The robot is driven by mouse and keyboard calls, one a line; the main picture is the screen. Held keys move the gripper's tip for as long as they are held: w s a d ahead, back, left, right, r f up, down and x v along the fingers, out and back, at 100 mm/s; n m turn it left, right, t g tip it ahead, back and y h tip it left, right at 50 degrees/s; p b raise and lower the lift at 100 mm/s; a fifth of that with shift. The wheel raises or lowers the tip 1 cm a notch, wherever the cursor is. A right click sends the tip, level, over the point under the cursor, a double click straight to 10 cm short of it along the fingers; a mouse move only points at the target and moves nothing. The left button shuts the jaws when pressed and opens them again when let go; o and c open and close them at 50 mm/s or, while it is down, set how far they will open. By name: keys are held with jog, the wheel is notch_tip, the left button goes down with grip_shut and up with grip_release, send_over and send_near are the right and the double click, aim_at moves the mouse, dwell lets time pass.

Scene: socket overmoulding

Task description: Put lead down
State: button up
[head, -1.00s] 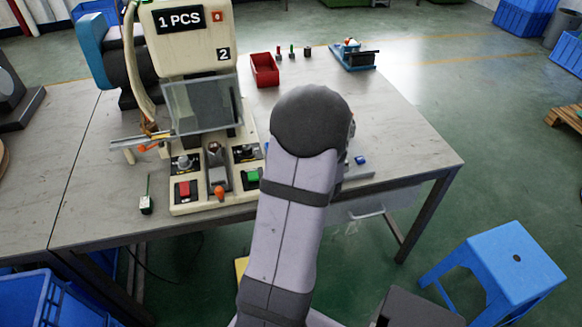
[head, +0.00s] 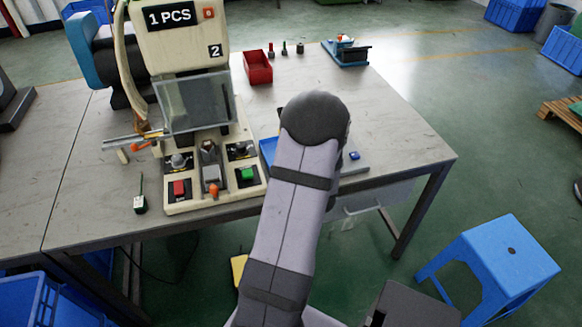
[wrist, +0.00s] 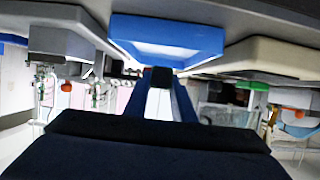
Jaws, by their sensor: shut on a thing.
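In the wrist view my gripper (wrist: 160,82) has two blue fingers that converge on a small dark piece (wrist: 160,77), which I take to be part of the lead. The rest of the lead cannot be made out. A blue tray (wrist: 167,53) lies just beyond the fingertips; whether the held piece touches it I cannot tell. In the head view my arm hides the gripper and the lead. A strip of the blue tray (head: 267,147) shows left of my arm, beside the moulding machine.
The cream moulding machine (head: 185,40) with a clear guard (head: 193,102) and red and green buttons stands left of my arm. A red bin (head: 257,68) and a blue fixture (head: 345,52) are at the back.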

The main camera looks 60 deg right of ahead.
jog(key=shift+f, duration=1.85)
jog(key=shift+f, duration=0.15)
jog(key=o, duration=1.1)
jog(key=shift+c, duration=0.2)
